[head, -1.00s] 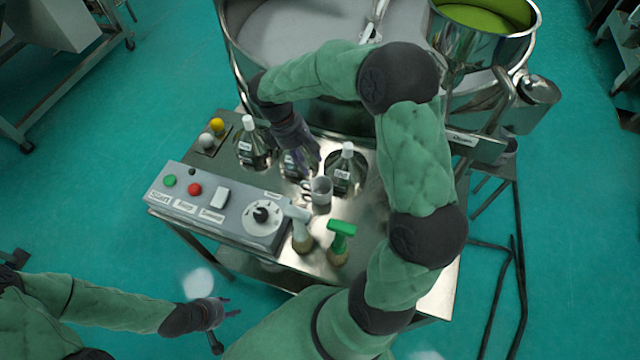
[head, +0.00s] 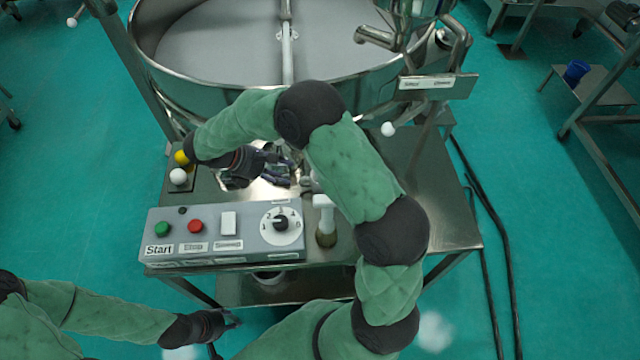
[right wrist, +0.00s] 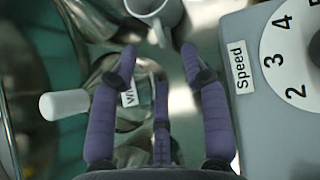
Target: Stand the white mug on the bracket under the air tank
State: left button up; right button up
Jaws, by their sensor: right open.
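The white mug (right wrist: 172,14) shows at the top edge of the right wrist view, cut off by the frame, its handle towards my fingers. My right gripper (right wrist: 159,60) is open and empty, its fingertips just short of the mug. In the head view the right gripper (head: 285,172) is low over the steel table behind the control box, and my forearm hides most of the mug. My left gripper (head: 232,319) is low at the front left, away from the table; its finger opening is unclear. I cannot make out the air tank or its bracket.
The control box (head: 225,232) stands along the table's front; its speed dial (right wrist: 290,50) is close right of my fingers. A white-handled brush (head: 324,202) stands beside the box. The sieve (head: 215,50) rises behind.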

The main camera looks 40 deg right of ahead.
aim_at(299, 178)
jog(key=x, duration=0.5)
jog(key=b+x, duration=0.1)
jog(key=x, duration=0.2)
jog(key=shift+w+a+f, duration=0.1)
jog(key=shift+w, duration=0.2)
grip_shut()
